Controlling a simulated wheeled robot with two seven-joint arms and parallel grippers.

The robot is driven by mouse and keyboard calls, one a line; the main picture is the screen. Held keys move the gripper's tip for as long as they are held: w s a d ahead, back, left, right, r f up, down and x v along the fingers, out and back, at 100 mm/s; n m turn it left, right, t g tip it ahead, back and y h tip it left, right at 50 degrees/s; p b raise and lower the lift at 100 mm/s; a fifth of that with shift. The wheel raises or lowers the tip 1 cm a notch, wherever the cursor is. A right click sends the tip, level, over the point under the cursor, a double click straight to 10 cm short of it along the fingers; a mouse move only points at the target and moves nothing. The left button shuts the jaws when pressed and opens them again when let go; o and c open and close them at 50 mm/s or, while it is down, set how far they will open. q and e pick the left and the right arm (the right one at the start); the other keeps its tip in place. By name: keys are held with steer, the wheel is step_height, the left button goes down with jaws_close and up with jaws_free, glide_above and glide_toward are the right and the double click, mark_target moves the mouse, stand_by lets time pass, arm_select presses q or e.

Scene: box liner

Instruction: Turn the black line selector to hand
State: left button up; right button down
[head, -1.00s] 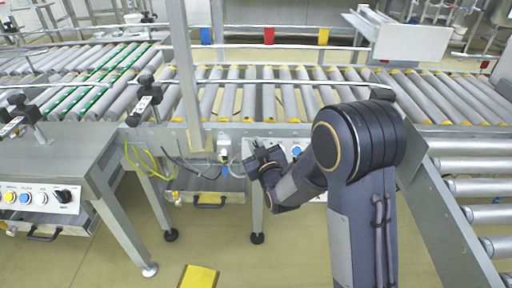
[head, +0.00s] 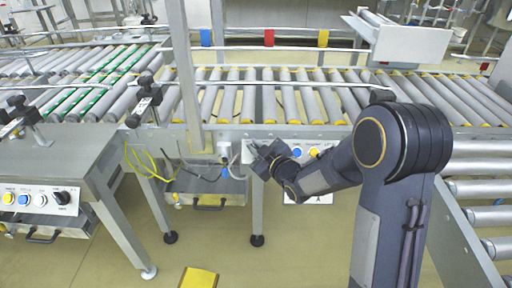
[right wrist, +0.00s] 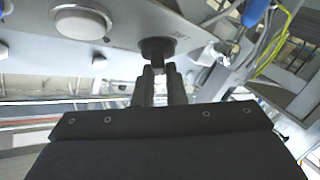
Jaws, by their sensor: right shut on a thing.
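The black line selector (right wrist: 157,48) sticks out of a light grey control panel (right wrist: 118,10) in the right wrist view. My right gripper (right wrist: 158,73) has its two fingers shut on the selector's knob, close to the panel face. In the head view my right gripper (head: 262,158) is at the panel under the middle conveyor's front edge, and it hides the selector there. The knob's exact angle is hard to tell. My left gripper is not in view.
A blue button (head: 296,152) and a yellow button (head: 314,152) sit right of my gripper. A second panel at left has another black knob (head: 62,197). Yellow cables (head: 145,160) hang left of the gripper. A table leg (head: 257,210) stands below.

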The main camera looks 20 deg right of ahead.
steer(key=shift+s+d+f, duration=0.15)
steer(key=shift+d+f, duration=0.05)
steer(key=shift+f, duration=0.25)
steer(key=c, duration=1.5)
jaws_free()
steer(key=shift+r, duration=0.2)
steer(key=p+v, duration=0.1)
steer(key=v, duration=0.6)
steer(key=shift+s+d, duration=0.15)
steer(key=shift+s, duration=0.15)
